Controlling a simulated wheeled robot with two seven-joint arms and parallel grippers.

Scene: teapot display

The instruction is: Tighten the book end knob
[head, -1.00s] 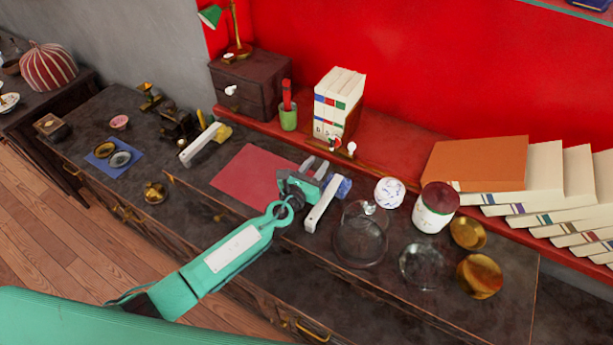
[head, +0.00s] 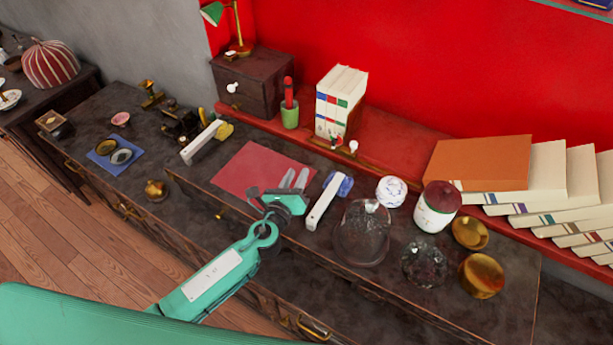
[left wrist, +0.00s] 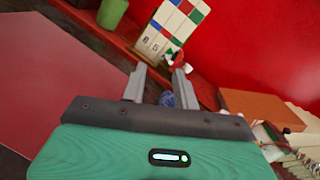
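A white knob (head: 353,147) is on the brown book end (head: 325,146), low in front of several upright white books (head: 341,92) on the red ledge. In the left wrist view the books (left wrist: 172,25) are at the top, with small white parts in front of them; I cannot tell for sure which is the knob. My left gripper (head: 295,178) is open and empty. It is above the counter by the red mat, to the lower left of the knob and apart from it. In the left wrist view its fingers (left wrist: 160,72) point toward the book end area. My right gripper is not in view.
A white-handled tool with a blue end (head: 323,200) lies just right of my left gripper. Glass domes (head: 362,235), a red-lidded jar (head: 436,206) and brass bowls (head: 481,275) stand further right. A green cup (head: 290,115) stands left of the books. The red mat (head: 258,172) is bare.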

